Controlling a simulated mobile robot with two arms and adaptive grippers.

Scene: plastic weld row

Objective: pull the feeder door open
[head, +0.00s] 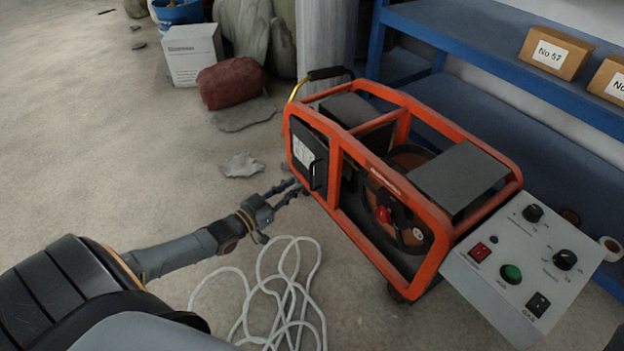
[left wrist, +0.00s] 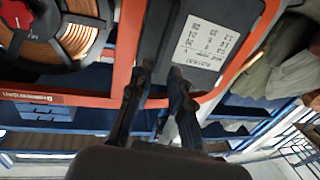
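The feeder is an orange tube-framed machine (head: 430,240) on the floor. Its dark door (head: 299,160), with a white label, is on the left end and looks shut. A black bar handle (head: 317,176) stands on the door. My left gripper (head: 299,188) is just left of and below the handle, fingers pointing at the door. In the left wrist view my left gripper (left wrist: 159,73) has its fingers apart, in front of the lower part of the door (left wrist: 165,35). I cannot tell whether the handle is between them. My right gripper is not in view.
A white cable (head: 290,290) lies coiled on the floor under my left arm. A control panel (head: 525,262) is on the machine's right. Blue shelving (head: 470,45) with boxes stands behind. A red sack (head: 230,83) and flat stones lie behind left.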

